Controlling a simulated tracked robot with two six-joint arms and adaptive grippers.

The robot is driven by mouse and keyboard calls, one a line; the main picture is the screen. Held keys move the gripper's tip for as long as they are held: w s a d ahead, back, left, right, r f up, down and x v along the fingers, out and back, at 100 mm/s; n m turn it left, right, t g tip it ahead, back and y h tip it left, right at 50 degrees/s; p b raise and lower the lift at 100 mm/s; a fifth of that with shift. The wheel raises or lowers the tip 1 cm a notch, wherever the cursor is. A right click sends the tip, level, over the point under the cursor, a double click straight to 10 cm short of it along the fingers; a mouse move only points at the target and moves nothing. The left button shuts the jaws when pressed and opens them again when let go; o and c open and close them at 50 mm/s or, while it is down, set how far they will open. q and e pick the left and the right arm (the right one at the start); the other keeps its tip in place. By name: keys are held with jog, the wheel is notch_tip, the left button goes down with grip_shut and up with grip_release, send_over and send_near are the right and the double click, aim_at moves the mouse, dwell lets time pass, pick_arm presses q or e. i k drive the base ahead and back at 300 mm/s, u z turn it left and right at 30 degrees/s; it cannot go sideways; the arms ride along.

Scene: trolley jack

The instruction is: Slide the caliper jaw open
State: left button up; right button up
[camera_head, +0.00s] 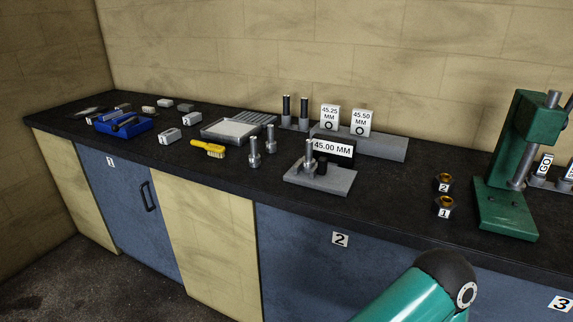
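I cannot clearly make out the caliper or its jaw. A 45.00 MM sign (334,149) stands on a grey plate (322,181) with a metal pin and a short black post. Neither gripper is in view; only a teal link of my arm shows at the bottom right.
The dark bench runs along the wall above blue and tan cabinets. The front strip left of the nuts is clear.

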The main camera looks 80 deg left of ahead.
aim_at(321, 167)
jog(key=k, duration=0.9)
jog(key=u, duration=1.1)
jog(key=i, duration=0.85)
jog(key=u, duration=0.2)
